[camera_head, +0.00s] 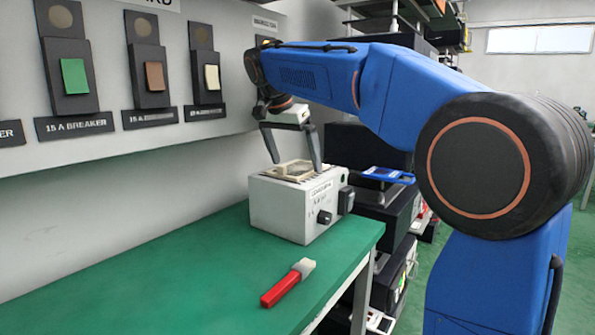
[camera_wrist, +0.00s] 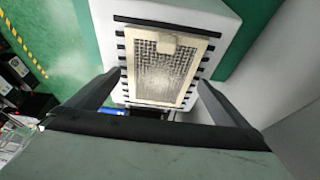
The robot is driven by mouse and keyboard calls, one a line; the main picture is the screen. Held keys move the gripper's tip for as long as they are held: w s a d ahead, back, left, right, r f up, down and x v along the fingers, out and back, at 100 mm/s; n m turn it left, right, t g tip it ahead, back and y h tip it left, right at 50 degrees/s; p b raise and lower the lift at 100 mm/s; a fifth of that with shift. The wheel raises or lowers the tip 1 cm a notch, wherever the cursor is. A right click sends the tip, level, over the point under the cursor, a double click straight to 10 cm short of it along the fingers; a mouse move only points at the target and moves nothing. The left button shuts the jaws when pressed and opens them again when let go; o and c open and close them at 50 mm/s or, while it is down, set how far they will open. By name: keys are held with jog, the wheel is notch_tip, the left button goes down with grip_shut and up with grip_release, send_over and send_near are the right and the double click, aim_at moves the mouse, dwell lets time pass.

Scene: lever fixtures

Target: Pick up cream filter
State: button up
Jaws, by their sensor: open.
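The cream filter (camera_head: 296,170) lies flat on top of a white box-shaped unit (camera_head: 282,215) on the green bench. In the wrist view the filter (camera_wrist: 160,72) is a cream frame around a grey mesh, with a small tab at its far edge. My gripper (camera_head: 294,168) is open, its two dark fingers pointing down above the unit, one on each side of the filter. In the wrist view the fingers (camera_wrist: 150,97) reach in from left and right near the filter's near end. Whether they touch it I cannot tell.
A red-handled brush (camera_head: 287,283) lies on the green bench (camera_head: 190,270) in front of the unit. A wall panel (camera_head: 120,80) with green, brown and cream breaker levers stands behind. Dark shelving with a blue item (camera_head: 387,174) is to the right. The bench's left side is clear.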

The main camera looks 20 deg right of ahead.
jog(key=shift+w+d+f, duration=0.1)
jog(key=shift+d+f, duration=0.05)
jog(key=shift+f, duration=0.2)
jog(key=shift+c, duration=0.3)
jog(key=c, duration=0.9)
jog(key=shift+r, duration=0.15)
